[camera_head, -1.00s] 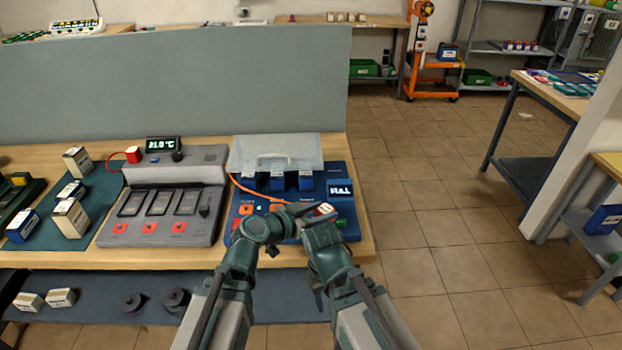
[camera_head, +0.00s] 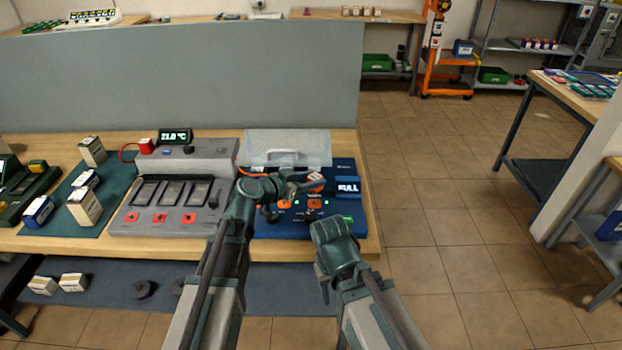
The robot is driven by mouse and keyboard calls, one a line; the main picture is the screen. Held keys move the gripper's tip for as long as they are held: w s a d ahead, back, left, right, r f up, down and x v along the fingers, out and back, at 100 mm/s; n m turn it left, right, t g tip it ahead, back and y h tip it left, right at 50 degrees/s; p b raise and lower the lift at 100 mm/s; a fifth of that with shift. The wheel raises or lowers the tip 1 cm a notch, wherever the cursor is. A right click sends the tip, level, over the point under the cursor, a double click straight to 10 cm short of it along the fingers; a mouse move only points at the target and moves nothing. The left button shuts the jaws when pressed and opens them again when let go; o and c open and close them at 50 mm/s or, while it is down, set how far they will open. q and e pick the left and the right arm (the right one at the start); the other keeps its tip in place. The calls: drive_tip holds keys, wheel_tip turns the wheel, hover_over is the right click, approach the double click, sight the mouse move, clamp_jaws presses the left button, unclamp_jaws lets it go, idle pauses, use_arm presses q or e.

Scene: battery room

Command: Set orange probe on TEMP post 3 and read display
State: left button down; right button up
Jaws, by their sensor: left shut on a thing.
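My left gripper (camera_head: 305,184) reaches over the blue unit (camera_head: 350,215) from the left. It is shut on a small orange-red block with a white top, which looks like the orange probe (camera_head: 317,175). An orange cable (camera_head: 247,169) shows behind my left wrist. The blue unit has orange squares (camera_head: 315,203) and a lit display (camera_head: 346,188) that seems to read FULL. The grey unit beside it has a display (camera_head: 174,136) that seems to read 21.0 °C. TEMP post labels are too small to read. My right gripper (camera_head: 322,284) hangs before the table edge, its fingers unclear.
A clear lidded box (camera_head: 287,143) stands behind the blue unit. A red block (camera_head: 146,146) with a red cable sits on the grey unit (camera_head: 140,228). White boxes (camera_head: 85,207) stand on a green mat at left. A grey partition (camera_head: 180,80) closes the back.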

use_arm(q)
drive_tip(key=shift+f+b, duration=2.2)
drive_tip(key=shift+f, duration=0.3)
drive_tip(key=shift+f+b, duration=0.65)
drive_tip(key=c, duration=0.6)
unclamp_jaws()
drive_tip(key=shift+r, duration=0.1)
drive_tip(key=shift+p+v, duration=1.95)
drive_tip(key=shift+v, duration=3.6)
drive_tip(key=shift+s, duration=0.1)
